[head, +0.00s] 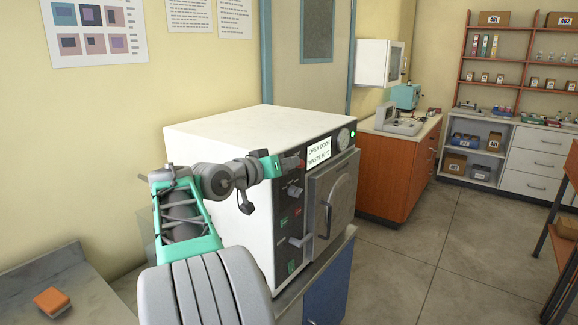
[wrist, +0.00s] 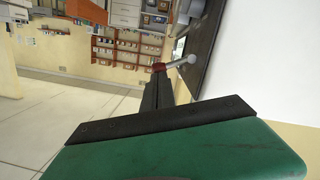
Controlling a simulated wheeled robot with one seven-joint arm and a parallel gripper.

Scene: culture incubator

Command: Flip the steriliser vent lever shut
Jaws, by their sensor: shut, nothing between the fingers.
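The steriliser (head: 225,140) is a white box with a dark front panel, standing on a cabinet. A small lever (wrist: 178,63) with a grey rod and a red end sticks out from the dark panel (wrist: 208,35) in the wrist view. Its red end (head: 298,156) shows faintly near the panel's top left in the head view. My gripper (head: 285,164) is shut and empty, at the panel's upper left. In the wrist view, the fingers (wrist: 158,92) reach up to the red end; I cannot tell whether they touch it.
A grey steriliser door (head: 332,200) with a handle is right of the panel controls. A grey knob (head: 294,190) and another handle (head: 301,240) sit lower on the panel. An orange block (head: 51,301) lies on the left bench. The floor (head: 400,265) at right is clear.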

